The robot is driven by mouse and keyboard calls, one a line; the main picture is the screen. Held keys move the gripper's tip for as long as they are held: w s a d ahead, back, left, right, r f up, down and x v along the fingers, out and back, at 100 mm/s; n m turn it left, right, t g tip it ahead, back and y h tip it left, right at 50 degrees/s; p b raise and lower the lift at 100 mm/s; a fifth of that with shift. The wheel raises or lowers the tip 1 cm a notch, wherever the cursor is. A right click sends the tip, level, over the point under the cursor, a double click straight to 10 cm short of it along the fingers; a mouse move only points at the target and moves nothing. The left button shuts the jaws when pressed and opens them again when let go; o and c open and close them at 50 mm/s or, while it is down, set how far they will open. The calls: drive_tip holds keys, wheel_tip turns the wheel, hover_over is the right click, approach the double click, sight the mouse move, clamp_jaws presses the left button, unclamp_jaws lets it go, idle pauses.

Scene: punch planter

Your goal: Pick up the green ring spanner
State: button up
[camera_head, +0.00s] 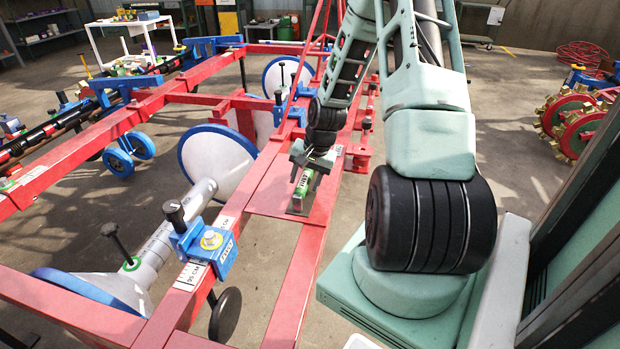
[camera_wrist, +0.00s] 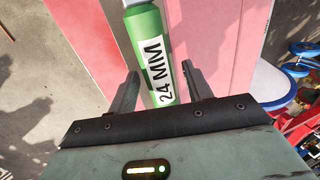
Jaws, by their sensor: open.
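The green ring spanner (camera_head: 304,182) lies on the red frame of the planter in the head view, directly at my gripper. In the wrist view its green handle (camera_wrist: 144,32) carries a white label reading 24 MM, and a grey metal part shows at the top edge. My gripper (camera_wrist: 160,82) is open, with one finger on each side of the labelled handle. The fingers look apart from the handle. The gripper also shows in the head view (camera_head: 308,172), low over the red plate. The far end of the spanner is cut off in the wrist view.
The red planter frame (camera_head: 286,268) runs along both sides of the spanner. A blue clamp (camera_head: 204,247) with a black knob stands on the near left beam. White and blue discs (camera_head: 216,158) sit left of the frame. Bare concrete floor lies to the right.

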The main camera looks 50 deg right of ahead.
drive_tip(key=shift+f, duration=0.25)
clamp_jaws()
drive_tip(key=shift+w+r, duration=0.1)
